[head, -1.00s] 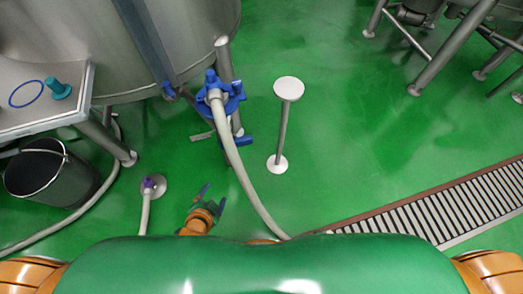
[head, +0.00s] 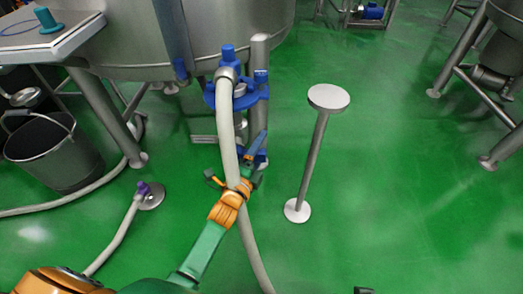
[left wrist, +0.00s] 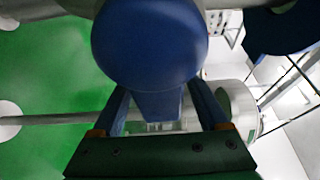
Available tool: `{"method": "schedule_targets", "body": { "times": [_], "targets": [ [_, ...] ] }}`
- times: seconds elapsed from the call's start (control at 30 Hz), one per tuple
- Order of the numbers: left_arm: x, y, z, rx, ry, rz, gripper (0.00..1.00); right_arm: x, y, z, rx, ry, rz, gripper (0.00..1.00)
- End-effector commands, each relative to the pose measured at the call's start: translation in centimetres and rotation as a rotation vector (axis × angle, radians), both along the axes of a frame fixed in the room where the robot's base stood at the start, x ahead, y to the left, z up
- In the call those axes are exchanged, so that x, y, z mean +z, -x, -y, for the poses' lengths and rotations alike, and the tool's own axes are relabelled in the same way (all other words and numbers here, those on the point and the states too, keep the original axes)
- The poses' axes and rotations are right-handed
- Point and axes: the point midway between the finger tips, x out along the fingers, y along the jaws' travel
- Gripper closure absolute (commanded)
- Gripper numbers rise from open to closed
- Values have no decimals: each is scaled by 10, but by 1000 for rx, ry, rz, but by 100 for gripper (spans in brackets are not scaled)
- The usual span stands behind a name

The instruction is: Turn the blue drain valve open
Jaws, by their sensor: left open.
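The blue drain valve handle (head: 262,158) sits low beside the steel pipe under the tank, partly hidden by my left gripper and the hose. My left gripper (head: 250,148) is open and reaches up to the handle from below. In the left wrist view, a large rounded blue part (left wrist: 150,45) fills the upper middle, very close to the camera. Its narrower lower end lies between the two blue fingers of my left gripper (left wrist: 160,108), with no clear grip on it. A small dark piece at the bottom edge of the head view may be my right gripper (head: 363,290).
A pale hose (head: 228,140) hangs from the blue fitting (head: 240,97) and passes across my left wrist. A steel post with a round top (head: 328,98) stands to the right. The green floor at right is mostly clear.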

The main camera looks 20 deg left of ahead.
Motion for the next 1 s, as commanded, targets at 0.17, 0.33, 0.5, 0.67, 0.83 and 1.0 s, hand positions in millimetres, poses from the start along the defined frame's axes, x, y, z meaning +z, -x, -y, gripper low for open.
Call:
{"method": "schedule_targets", "body": {
  "times": [0.17, 0.33, 0.5, 0.67, 0.83, 1.0],
  "targets": [
    [0, -1, 0, 0, 0, -1, 22, 1, 0, 0, 0, 0, -1, 50],
    [0, -1, 0, 0, 1, -2, 58, 1, 0, 0, 0, 0, -1, 50],
    [0, 0, 0, 0, 1, -2, 100, 1, 0, 0, 0, 0, 0, 50],
    [0, 0, 0, 0, 1, -2, 100, 1, 0, 0, -1, 0, 0, 50],
    [-1, 0, 0, 0, 1, -2, 100, 1, 0, 0, -1, 0, 0, 50],
    [-1, 0, 0, 0, 1, -3, 100, 1, 0, 0, -1, 0, 1, 50]
  ]
}}
